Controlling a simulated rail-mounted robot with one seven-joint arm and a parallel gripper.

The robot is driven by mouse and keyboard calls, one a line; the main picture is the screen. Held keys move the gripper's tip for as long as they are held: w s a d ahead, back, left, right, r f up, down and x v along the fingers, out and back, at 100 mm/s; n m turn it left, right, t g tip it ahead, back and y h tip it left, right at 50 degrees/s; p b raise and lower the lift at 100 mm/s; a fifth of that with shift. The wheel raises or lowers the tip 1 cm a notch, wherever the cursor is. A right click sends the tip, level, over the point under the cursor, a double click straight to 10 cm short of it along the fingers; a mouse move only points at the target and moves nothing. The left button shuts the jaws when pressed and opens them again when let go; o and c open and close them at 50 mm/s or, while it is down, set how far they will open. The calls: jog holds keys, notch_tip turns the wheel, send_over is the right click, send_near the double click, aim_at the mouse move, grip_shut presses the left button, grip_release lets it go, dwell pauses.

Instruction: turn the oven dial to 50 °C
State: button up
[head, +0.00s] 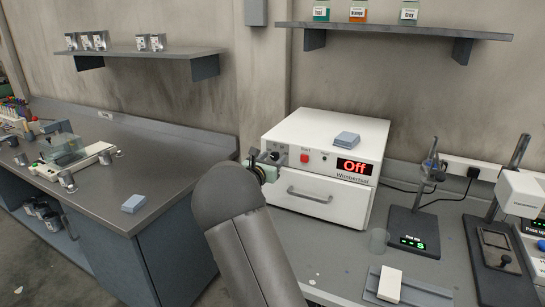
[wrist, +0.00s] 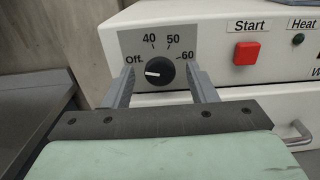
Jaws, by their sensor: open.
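The white oven (head: 283,135) stands on the right bench, and its display (head: 354,168) reads "Off" in red. Its round black dial (wrist: 160,71) sits on a grey plate in the wrist view, with marks Off, 40, 50 and 60. The dial's white pointer line points left, toward Off. My gripper (wrist: 159,83) is open, with one finger on each side of the dial and a gap to it on both sides. In the head view my gripper (head: 262,165) is at the oven's left front, and my arm partly hides that area.
The drawer handle (head: 309,195) is below. A blue-grey block (head: 347,138) lies on the oven. Scales (head: 413,232) stand to the right.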

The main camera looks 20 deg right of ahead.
jog(key=shift+w+d, duration=0.2)
jog(key=shift+d, duration=0.05)
jog(key=c, duration=1)
jog(key=shift+o, duration=0.2)
